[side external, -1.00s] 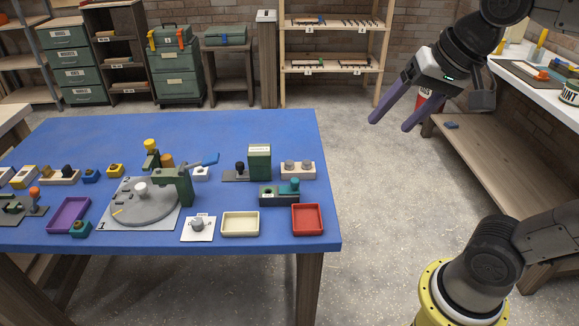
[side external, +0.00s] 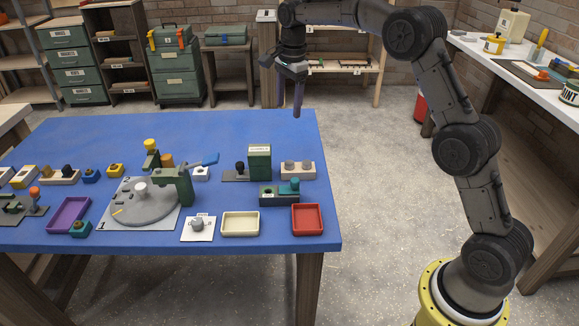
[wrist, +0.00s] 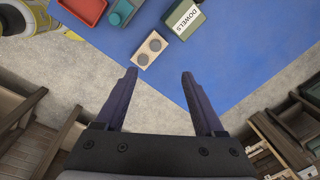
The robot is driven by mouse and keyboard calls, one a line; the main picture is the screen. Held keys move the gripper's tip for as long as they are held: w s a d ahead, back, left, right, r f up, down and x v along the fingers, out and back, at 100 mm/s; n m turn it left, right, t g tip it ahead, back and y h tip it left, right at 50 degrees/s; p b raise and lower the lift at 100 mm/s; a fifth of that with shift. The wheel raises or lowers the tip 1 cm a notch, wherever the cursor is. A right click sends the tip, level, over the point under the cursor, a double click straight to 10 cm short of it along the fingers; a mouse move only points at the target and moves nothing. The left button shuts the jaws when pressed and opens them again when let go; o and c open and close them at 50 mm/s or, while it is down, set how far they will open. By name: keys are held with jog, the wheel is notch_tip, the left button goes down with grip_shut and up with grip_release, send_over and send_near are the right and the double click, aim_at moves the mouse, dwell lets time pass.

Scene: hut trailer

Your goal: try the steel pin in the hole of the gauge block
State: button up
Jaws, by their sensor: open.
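My gripper (side external: 290,100) is open and empty, hanging above the far right corner of the blue table. In the wrist view its two dark fingers (wrist: 158,75) are spread apart with nothing between them. A cream block with two grey round tops (side external: 298,169) is on the table's right side; it shows ahead of the fingertips in the wrist view (wrist: 150,48). A dark green block with a teal knob (side external: 280,194) is in front of it. A grey cylinder (side external: 197,223) is on a white plate. I cannot tell which is the steel pin or the gauge block.
A green box labelled DOWELS (wrist: 184,18) stands beside the cream block. A red tray (side external: 308,220) and a cream tray (side external: 240,224) are at the front edge. A round grey turntable (side external: 142,204) with a green post is left of them. The table's back is clear.

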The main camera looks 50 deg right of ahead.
jog(key=g, duration=0.1)
send_over(289, 162)
jog(key=f, duration=1.3)
jog(key=shift+s+d+f, duration=0.1)
jog(key=shift+s+f, duration=0.2)
jog(key=shift+f, duration=0.1)
jog(key=shift+w+f, duration=0.15)
jog(key=shift+f, duration=1.35)
jog(key=shift+w+f, duration=0.1)
jog(key=shift+f, duration=1.35)
grip_shut()
